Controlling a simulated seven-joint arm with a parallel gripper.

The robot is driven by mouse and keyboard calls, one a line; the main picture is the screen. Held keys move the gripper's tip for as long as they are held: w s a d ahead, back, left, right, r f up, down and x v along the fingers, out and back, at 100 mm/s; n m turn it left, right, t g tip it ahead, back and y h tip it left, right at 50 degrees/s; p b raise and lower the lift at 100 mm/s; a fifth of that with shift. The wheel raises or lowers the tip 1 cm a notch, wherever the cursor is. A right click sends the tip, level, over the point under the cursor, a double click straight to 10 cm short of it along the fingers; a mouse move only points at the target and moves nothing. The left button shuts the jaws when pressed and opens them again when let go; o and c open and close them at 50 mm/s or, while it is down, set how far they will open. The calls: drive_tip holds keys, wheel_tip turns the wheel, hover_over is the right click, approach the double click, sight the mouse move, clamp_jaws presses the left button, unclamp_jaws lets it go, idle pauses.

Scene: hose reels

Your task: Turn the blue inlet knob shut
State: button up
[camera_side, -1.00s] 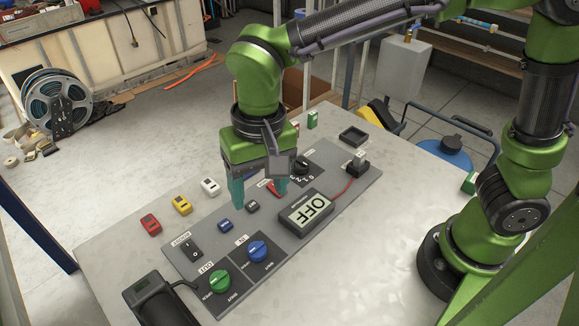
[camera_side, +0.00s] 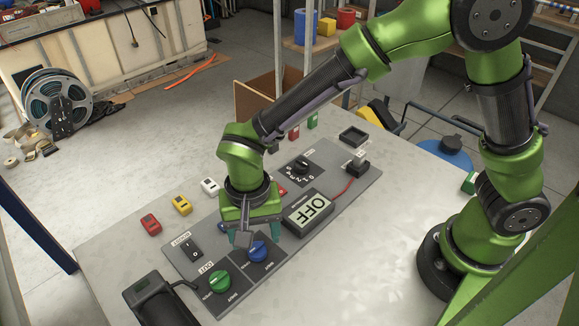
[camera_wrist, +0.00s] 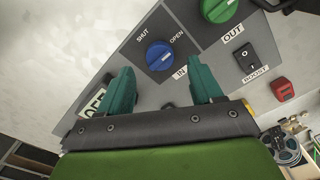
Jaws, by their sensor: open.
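The blue inlet knob (camera_side: 257,251) sits on the grey control panel (camera_side: 335,176), on a dark plate. It also shows in the wrist view (camera_wrist: 159,56), with SHUT and OPEN printed beyond it and an IN label near its right side. I cannot clearly read which way its pointer faces. My gripper (camera_side: 250,236) is above the knob in the side view and partly covers it. In the wrist view my gripper (camera_wrist: 163,68) has its two teal fingers wide apart, on either side of the knob's near edge. It is open and holds nothing.
The green OUT knob (camera_side: 219,281) is close beside the blue one. A BOOST rocker switch (camera_side: 191,248) is at the left. The display box (camera_side: 308,212) reads OFF just right of my gripper. A black device (camera_side: 157,300) stands at the front left.

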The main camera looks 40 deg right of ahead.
sight(257, 246)
drive_tip(key=shift+f, duration=1.95)
drive_tip(key=c, duration=1.1)
drive_tip(key=shift+o, duration=0.2)
